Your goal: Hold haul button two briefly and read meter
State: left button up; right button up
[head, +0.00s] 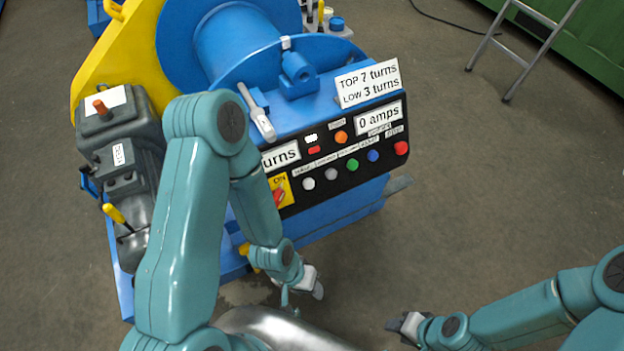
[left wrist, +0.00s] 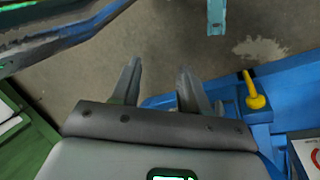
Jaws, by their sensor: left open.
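The black control panel (head: 330,158) faces me on the blue machine. The small labels are too blurred to tell which is haul button two. The meter (head: 379,118) reads 0 amps. A second display (head: 281,155) is partly hidden by my left arm; only "urns" shows. My left gripper (head: 308,284) is below the panel, apart from it; its fingers are open and empty in the left wrist view (left wrist: 160,78). My right gripper (head: 402,325) is low at right.
A sign (head: 367,82) reads TOP 7 turns, LOW 3 turns. A red rotary switch (head: 279,195) sits on yellow at the panel's left, beside my left arm. A yellow lever (left wrist: 255,92) stands on the blue base.

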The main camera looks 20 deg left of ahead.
pick_arm(q)
jog(key=shift+c, duration=0.3)
grip_shut()
dwell(1.6)
